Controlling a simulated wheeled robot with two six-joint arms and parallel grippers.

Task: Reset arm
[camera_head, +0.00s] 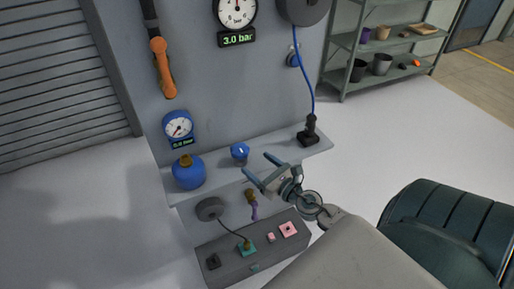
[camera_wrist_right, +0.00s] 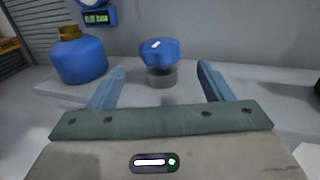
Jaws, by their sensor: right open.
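My right gripper (camera_head: 259,167) is open and empty, with its two blue fingers pointing toward the ledge on the grey wall panel. In the right wrist view its fingers (camera_wrist_right: 160,90) stand apart, with a blue-topped knob (camera_wrist_right: 160,52) on a grey base between and beyond them. The same knob (camera_head: 239,151) sits on the ledge in the head view, to the left of the gripper and apart from it. The right arm comes in from the lower right. My left gripper is not in either view.
The ledge also holds a blue tank (camera_head: 188,173) and a black tool (camera_head: 309,132) on a blue hose. An orange handle (camera_head: 162,66) and gauges (camera_head: 178,126) are on the panel. A grey control box (camera_head: 235,256) stands below. Shelves (camera_head: 385,45) stand at the back right.

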